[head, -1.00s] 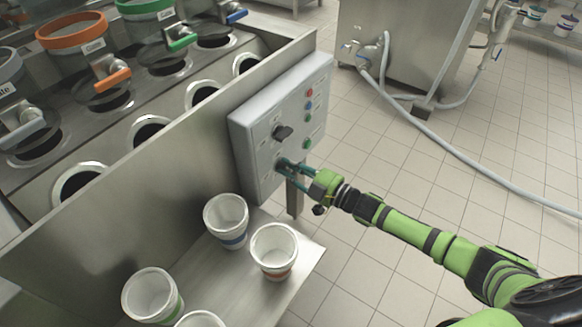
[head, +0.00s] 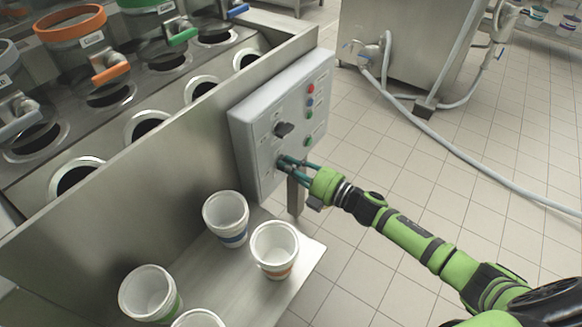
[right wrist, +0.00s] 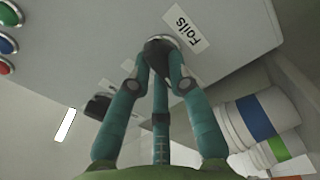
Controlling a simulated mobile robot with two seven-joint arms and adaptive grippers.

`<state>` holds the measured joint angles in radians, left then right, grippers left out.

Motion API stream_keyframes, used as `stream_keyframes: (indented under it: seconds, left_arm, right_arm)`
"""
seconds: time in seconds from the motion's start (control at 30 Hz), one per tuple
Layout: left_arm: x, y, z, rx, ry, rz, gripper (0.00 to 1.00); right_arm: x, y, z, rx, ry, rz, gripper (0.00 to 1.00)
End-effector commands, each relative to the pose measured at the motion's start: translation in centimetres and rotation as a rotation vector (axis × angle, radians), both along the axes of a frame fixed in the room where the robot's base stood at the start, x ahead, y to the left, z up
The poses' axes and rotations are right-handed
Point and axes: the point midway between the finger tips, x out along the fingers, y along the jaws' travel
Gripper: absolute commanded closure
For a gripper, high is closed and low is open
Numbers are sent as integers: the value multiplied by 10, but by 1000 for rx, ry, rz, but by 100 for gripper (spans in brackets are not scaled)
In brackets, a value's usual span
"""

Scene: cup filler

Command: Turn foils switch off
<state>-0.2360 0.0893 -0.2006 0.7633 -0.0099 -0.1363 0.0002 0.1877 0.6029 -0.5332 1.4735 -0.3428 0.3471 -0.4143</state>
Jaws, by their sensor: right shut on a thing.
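The grey control panel (head: 262,140) is mounted on the steel machine's side. The foils switch (right wrist: 158,50) is a dark knob under the label "Foils" (right wrist: 186,29) in the right wrist view. My right gripper (head: 283,162) reaches the lower left of the panel, and its teal fingers are closed around the knob; they also show in the right wrist view (right wrist: 160,62). The fingers hide much of the knob, so its exact turn is hard to tell. Another black knob (head: 284,129) sits higher on the panel. My left gripper is not in view.
Several cups, such as one with a blue band (head: 226,218) and one with an orange band (head: 274,249), stand on the steel shelf (head: 312,250) below the panel. Red, blue and green buttons (head: 310,102) line the panel's right side. Tiled floor to the right is open, with a hose (head: 450,135).

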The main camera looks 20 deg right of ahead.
Motion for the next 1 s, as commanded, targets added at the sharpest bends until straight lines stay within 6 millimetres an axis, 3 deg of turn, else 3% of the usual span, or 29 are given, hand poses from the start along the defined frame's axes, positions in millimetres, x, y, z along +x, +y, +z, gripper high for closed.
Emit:
stream_keyframes:
  seconds: [0.3,0.97,1.0]
  left_arm:
    - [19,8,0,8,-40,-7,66]
    - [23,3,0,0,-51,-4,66]
    - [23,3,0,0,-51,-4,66]
  right_arm:
    - [0,0,-1,-136,-106,-1,100]
    - [-1,1,-1,-186,-144,0,100]
    - [-1,1,-1,-186,-144,0,76]
